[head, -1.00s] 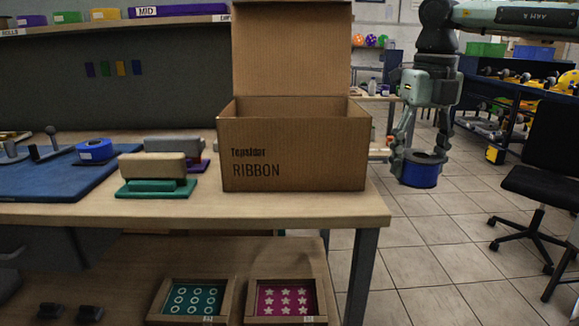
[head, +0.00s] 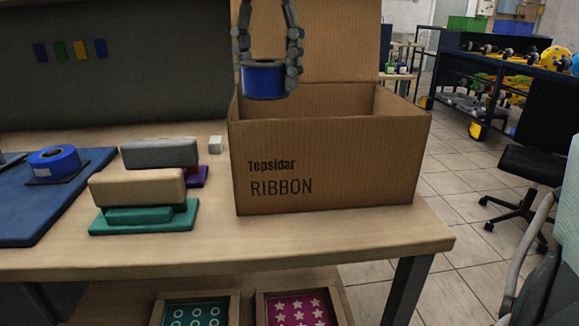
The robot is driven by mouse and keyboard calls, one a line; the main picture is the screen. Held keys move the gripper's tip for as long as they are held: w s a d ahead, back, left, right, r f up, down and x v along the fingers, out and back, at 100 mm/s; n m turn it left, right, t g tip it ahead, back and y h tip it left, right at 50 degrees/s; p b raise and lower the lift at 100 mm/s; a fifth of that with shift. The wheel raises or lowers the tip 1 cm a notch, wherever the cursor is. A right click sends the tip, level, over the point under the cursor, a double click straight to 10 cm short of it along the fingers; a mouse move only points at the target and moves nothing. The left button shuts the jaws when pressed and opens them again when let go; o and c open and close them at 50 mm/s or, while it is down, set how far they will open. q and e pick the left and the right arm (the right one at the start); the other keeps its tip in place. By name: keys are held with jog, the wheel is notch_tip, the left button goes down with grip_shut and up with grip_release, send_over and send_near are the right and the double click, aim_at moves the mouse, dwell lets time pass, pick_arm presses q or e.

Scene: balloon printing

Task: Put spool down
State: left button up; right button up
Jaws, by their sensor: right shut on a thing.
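The blue ribbon spool (head: 264,80) hangs upright between the fingers of my right gripper (head: 266,62). The gripper comes down from the top edge and is shut on the spool. In the picture, both stand over the left part of the open cardboard box (head: 327,172) marked "Tepsidar RIBBON". The spool's lower edge shows about level with the box's far rim, above the front wall. The inside floor of the box is hidden by its front wall. My left gripper is not in view.
Another blue spool (head: 54,162) lies on the blue mat (head: 70,202) at left. Two stamp-like blocks, one tan (head: 137,188) and one grey (head: 159,153), stand left of the box on the wooden table (head: 300,243). A black chair (head: 527,170) stands at right.

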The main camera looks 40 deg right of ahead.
aim_at(271, 98)
jog(key=f, duration=0.4)
jog(key=shift+s+f, duration=0.1)
jog(key=shift+s, duration=0.15)
notch_tip(271, 98, down, 8)
jog(key=shift+r+b, duration=0.2)
jog(key=shift+b, duration=0.1)
notch_tip(271, 98, down, 5)
jog(key=shift+r, duration=0.1)
jog(key=shift+f, duration=0.35)
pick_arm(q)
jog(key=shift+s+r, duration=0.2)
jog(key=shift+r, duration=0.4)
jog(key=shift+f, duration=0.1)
pick_arm(e)
jog(key=shift+f, duration=0.1)
